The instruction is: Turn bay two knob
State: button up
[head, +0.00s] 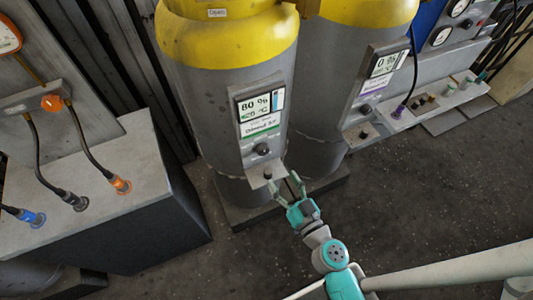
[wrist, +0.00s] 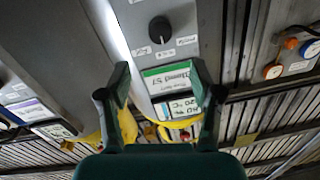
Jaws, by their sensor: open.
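A round black knob (head: 262,149) sits on the grey panel of the nearer yellow-topped tank, below a display reading 80 %. In the wrist view this knob (wrist: 159,29) shows upside down at the top middle, with a light pointer line and small labels beside it. A second black knob (head: 366,109) is on the farther tank's panel, under a 0 % display. I cannot read which is bay two. My gripper (head: 283,182) is open and empty, just below and in front of the nearer panel, apart from the knob. In the wrist view its fingers (wrist: 160,72) are spread, with the panel between them.
A grey cabinet (head: 160,205) with cables stands at left. A shelf (head: 415,112) with plugs is at right. The dark floor (head: 420,200) is open.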

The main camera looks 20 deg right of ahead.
aim_at(265, 152)
jog(key=shift+w+a, duration=0.15)
jog(key=shift+w, duration=2.5)
jog(key=shift+w+a, duration=0.15)
jog(key=shift+w, duration=2.45)
jog(key=c, duration=1.1)
jog(key=shift+c, duration=0.2)
jog(key=shift+m, duration=0.3)
jog(key=m, duration=0.5)
jog(key=shift+f+m, duration=0.1)
jog(key=shift+m, duration=0.3)
jog(key=m, duration=0.5)
jog(key=shift+f+m+t+h, duration=0.1)
jog(key=shift+m+t+h, duration=0.2)
jog(key=shift+m, duration=0.1)
jog(key=shift+d, duration=0.1)
